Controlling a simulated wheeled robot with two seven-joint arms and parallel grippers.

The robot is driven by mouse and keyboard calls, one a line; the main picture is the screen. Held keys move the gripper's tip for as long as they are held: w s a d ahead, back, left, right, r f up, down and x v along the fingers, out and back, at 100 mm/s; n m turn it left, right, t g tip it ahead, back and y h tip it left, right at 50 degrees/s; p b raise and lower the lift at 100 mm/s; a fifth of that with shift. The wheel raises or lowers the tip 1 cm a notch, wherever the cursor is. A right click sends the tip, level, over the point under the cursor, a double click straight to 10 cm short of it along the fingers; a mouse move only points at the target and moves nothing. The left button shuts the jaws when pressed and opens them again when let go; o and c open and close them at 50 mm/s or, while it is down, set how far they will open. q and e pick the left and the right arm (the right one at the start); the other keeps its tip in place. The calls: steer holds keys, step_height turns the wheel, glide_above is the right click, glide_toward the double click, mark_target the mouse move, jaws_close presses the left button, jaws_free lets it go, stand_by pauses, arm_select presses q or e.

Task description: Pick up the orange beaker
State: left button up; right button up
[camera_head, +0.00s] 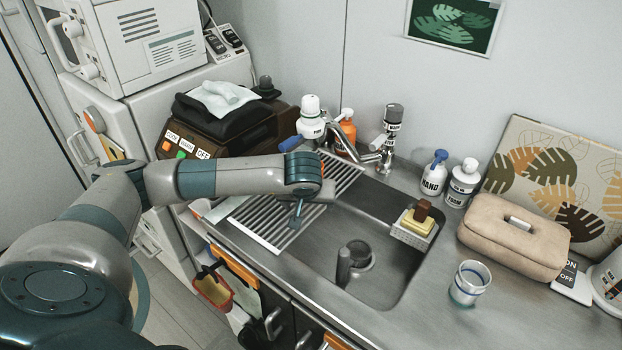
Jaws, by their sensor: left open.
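No plainly recognisable orange beaker shows. An orange container (347,132) with a white and red top stands behind the tap and is partly hidden by it. It looks more like a bottle, and I cannot tell if it is the beaker. My left gripper (296,214) points down over the ribbed draining rack (262,226) at the sink's left side. It is open, its fingers are small and partly hidden by the wrist, and nothing shows in it. The orange container is behind it and to the right. My right gripper is out of view.
The metal sink (400,262) holds a dark upright fitting (343,266). A sponge caddy (412,232) sits on its right edge. A clear cup (469,283), white bottles (433,174) and a beige pouch (514,238) stand right. A brown appliance (225,142) stands behind my arm.

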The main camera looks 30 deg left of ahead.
arm_select(q)
steer(key=w+a, duration=0.1)
steer(key=w+p, duration=0.1)
steer(key=w, duration=0.1)
steer(key=w+a, duration=0.1)
steer(key=shift+w+a, duration=0.3)
steer(key=shift+w, duration=0.05)
steer(key=shift+w+a, duration=0.1)
steer(key=shift+w+a+r+p, duration=0.1)
steer(key=shift+w+a+p, duration=0.4)
steer(key=shift+w, duration=0.4)
steer(key=shift+w+a+p, duration=0.45)
steer(key=shift+w, duration=0.4)
steer(key=shift+w+a, duration=0.2)
steer(key=shift+w, duration=0.1)
steer(key=shift+w+a+f+p, duration=0.1)
steer(key=shift+w+f+p, duration=0.05)
steer(key=shift+f+p, duration=0.45)
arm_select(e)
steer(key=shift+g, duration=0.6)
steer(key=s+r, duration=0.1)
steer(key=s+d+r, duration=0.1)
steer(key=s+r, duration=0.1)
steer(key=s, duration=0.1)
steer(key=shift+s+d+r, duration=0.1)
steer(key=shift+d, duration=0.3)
arm_select(q)
steer(key=shift+c, duration=0.3)
